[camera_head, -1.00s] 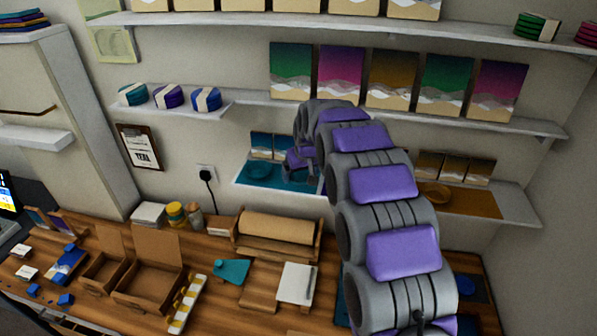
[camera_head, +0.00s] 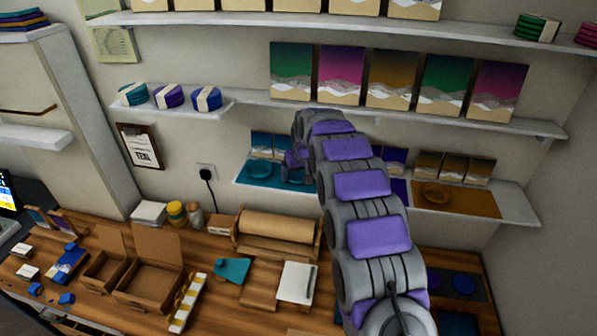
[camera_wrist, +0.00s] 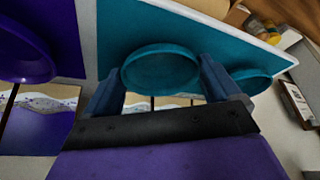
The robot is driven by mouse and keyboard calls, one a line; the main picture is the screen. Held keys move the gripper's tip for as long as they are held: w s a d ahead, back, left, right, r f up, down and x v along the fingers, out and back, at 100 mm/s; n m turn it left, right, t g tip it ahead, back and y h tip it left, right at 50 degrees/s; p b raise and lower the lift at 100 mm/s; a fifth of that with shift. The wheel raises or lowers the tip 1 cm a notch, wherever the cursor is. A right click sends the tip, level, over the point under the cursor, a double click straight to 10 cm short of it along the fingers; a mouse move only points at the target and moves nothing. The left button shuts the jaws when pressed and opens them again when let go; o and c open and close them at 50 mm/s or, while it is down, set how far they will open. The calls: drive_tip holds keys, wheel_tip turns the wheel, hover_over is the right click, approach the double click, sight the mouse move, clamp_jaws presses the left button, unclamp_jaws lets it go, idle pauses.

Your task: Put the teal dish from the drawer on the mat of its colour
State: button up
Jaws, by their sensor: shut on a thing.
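My gripper (camera_wrist: 163,85) is shut on a teal dish (camera_wrist: 160,72), which sits between the two fingers in the wrist view. The dish is over the teal mat (camera_wrist: 115,40); I cannot tell whether it touches it. A second teal dish (camera_wrist: 250,82) lies beside it; it also shows in the head view (camera_head: 259,168) on the left of the teal mat (camera_head: 243,179). In the head view my gripper (camera_head: 294,172) is at the mat's right part, and the held dish is hard to make out there.
A purple dish (camera_wrist: 25,50) lies on a purple mat (camera_wrist: 70,20) beside the teal one. An ochre mat (camera_head: 482,203) with a dish (camera_head: 433,194) is farther right. Cards (camera_head: 262,145) stand behind the mats. A shelf (camera_head: 380,118) runs above, and the cluttered desk (camera_head: 215,290) lies below.

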drive_tip(key=o, duration=0.9)
drive_tip(key=shift+r, duration=0.1)
drive_tip(key=v, duration=1.2)
drive_tip(key=s+d+f+m+g, duration=0.1)
drive_tip(key=s+d, duration=0.3)
drive_tip(key=s, duration=1.4)
drive_tip(key=s+d+f+m+g+h, duration=0.1)
drive_tip(key=s+d+f+g, duration=0.1)
drive_tip(key=s, duration=1.6)
drive_tip(key=s+d+f+m+g, duration=0.1)
drive_tip(key=s+d, duration=0.6)
drive_tip(key=s, duration=1.1)
drive_tip(key=shift+f+m+g+h, duration=0.15)
drive_tip(key=shift+m+g+h, duration=0.15)
drive_tip(key=shift+m+g, duration=0.55)
